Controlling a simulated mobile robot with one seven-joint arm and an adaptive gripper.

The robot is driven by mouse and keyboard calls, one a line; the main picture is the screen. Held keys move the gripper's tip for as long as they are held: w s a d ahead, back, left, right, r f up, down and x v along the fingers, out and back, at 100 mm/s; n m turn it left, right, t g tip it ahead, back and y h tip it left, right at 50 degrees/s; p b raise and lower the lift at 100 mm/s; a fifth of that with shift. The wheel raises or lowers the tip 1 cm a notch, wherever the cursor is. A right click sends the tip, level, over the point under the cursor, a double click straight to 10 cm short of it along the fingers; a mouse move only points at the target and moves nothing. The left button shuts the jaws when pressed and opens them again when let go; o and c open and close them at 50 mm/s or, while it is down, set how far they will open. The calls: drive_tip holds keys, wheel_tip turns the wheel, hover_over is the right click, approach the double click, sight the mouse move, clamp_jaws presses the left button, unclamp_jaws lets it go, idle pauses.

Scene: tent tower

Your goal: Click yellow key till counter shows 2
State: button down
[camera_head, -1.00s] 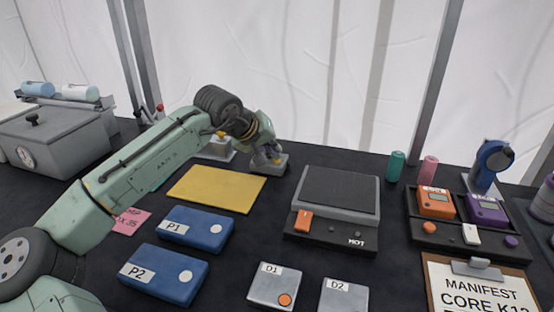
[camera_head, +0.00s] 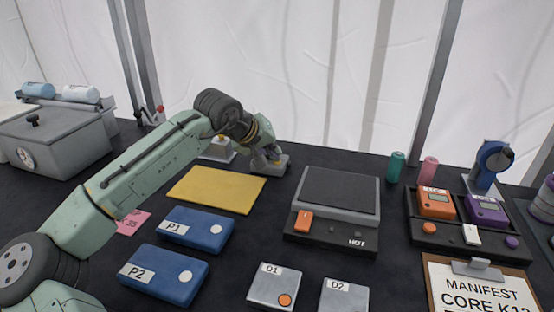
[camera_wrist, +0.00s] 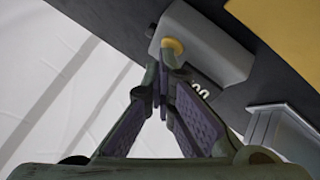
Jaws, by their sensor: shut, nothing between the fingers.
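The yellow key (camera_wrist: 173,46) is a small round button on a grey box (camera_wrist: 208,45) in the wrist view. White characters, seemingly zeros, show on the box's dark side, partly hidden by a finger; I cannot read a full counter value. My gripper (camera_wrist: 164,68) is shut and empty, its fingertips at the key's edge in the picture; I cannot tell whether they press it. In the head view, my gripper (camera_head: 271,159) is down at the small grey box (camera_head: 280,166) behind the yellow mat, and the key is hidden there.
The yellow mat (camera_head: 215,190) lies in front of the box. A grey-topped device (camera_head: 340,192) with an orange switch stands to the right. Blue blocks P1 (camera_head: 197,231) and P2 (camera_head: 162,275) lie nearer. Another pale box (camera_head: 218,152) is partly behind my arm.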

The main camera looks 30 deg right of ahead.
drive_tip(key=shift+s+f, duration=0.15)
drive_tip(key=shift+f, duration=0.3)
drive_tip(key=shift+d+r+p, duration=0.15)
drive_tip(key=shift+r+p, duration=0.75)
drive_tip(key=shift+r, duration=0.25)
drive_tip(key=shift+w+r+p, duration=0.2)
drive_tip(key=shift+r+p, duration=1.9)
drive_tip(key=shift+r, duration=0.3)
drive_tip(key=shift+r, duration=0.1)
